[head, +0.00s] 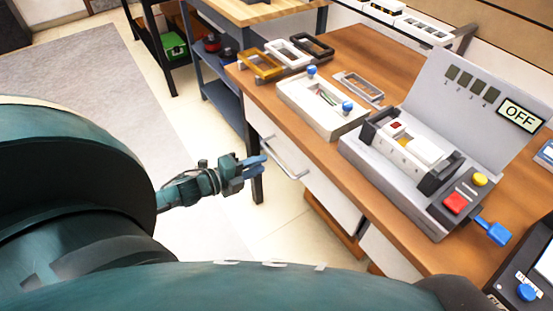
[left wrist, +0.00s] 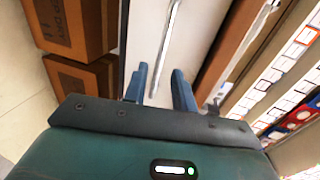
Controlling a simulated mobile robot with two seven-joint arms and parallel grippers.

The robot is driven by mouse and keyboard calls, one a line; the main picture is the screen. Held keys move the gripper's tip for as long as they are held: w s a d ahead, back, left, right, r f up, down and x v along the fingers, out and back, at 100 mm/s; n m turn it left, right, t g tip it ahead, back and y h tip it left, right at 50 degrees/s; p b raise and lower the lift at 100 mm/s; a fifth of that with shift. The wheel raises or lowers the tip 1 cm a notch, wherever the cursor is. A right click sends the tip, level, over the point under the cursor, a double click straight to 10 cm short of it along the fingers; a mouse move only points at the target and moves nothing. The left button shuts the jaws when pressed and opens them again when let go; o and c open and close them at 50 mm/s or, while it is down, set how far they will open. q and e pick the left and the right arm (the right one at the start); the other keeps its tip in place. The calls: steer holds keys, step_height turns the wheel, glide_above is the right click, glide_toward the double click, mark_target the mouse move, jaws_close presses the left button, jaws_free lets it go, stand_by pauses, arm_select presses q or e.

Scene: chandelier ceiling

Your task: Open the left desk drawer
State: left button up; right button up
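The left desk drawer (head: 268,133) has a pale front under the wooden top, at the desk's left end, and looks closed. Its silver bar handle (head: 284,158) runs along the front. My left gripper (head: 262,164) is just left of the handle, with blue fingers pointing toward it. My right gripper is not in view.
The wooden desk top (head: 325,150) carries a white fixture (head: 315,107), several frames, and a grey device (head: 395,185) with an OFF display. Brown boxes (left wrist: 80,85) show left in the left wrist view. Open floor (head: 215,230) lies in front of the desk.

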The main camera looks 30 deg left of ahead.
mark_target(276, 158)
arm_select(q)
steer(key=x, duration=0.6)
steer(key=shift+w+b, duration=0.3)
steer(key=shift+c, duration=0.6)
jaws_close()
